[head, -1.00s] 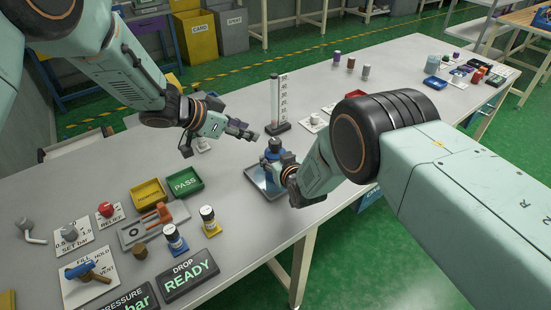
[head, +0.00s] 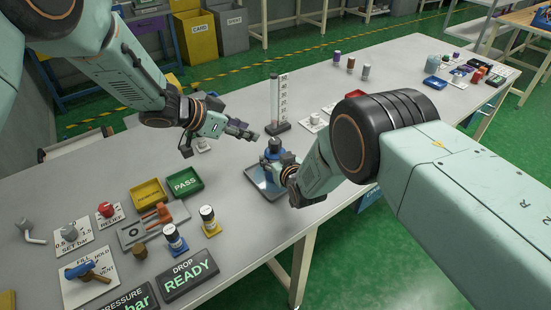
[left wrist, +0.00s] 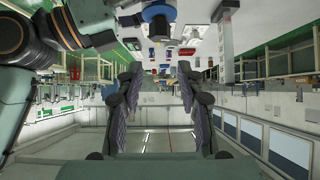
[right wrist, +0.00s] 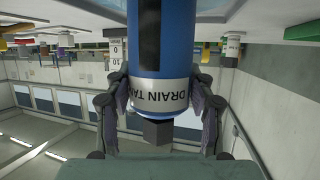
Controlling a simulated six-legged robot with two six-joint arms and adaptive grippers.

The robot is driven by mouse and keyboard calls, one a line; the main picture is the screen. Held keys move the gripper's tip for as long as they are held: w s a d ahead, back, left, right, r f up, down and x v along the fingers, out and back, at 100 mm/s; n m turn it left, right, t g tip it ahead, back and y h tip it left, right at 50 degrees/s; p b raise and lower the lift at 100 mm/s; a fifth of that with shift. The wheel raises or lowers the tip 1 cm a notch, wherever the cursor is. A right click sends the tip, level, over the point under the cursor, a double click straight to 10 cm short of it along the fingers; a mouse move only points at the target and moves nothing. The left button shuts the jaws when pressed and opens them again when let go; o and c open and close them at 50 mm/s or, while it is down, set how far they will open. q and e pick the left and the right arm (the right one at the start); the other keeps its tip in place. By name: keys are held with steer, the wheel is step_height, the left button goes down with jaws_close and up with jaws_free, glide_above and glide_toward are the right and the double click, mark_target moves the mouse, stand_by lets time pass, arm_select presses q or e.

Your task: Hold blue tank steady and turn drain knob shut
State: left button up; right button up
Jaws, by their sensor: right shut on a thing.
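The blue tank (head: 272,152) stands upright over a shallow metal tray near the table's front edge in the head view. In the right wrist view the tank (right wrist: 162,55) appears upside down, with a white band lettered "DRAIN TA…". A dark faceted piece (right wrist: 157,131) sits on its end; I cannot tell whether it is the drain knob. My right gripper (head: 284,168) is shut on the tank, one finger on each side. My left gripper (head: 220,145) is open and empty, left of the tank and above the table. The tank (left wrist: 158,12) also shows at the left wrist view's top edge.
The metal tray (head: 258,184) lies under the tank. A clear graduated column (head: 275,100) stands just behind it. The green PASS tray (head: 185,184), a yellow tray (head: 148,192) and small bottles lie to the left.

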mark_target(275, 140)
arm_select(q)
steer(key=shift+o, duration=1.3)
steer(key=shift+s+d, duration=0.1)
steer(key=shift+d, duration=0.05)
steer(key=shift+o, duration=0.4)
steer(key=shift+s+d+f, duration=0.2)
steer(key=shift+d, duration=0.1)
steer(key=shift+s+d+f+n+t+y, duration=0.65)
steer(key=shift+s+f+n+t, duration=0.6)
steer(key=shift+f+n+t, duration=1.1)
steer(key=shift+t, duration=0.25)
steer(key=x, duration=0.7)
steer(key=r+x, duration=0.1)
steer(key=x, duration=0.3)
steer(key=shift+w+d+r, duration=0.1)
steer(key=shift+w, duration=0.05)
jaws_close()
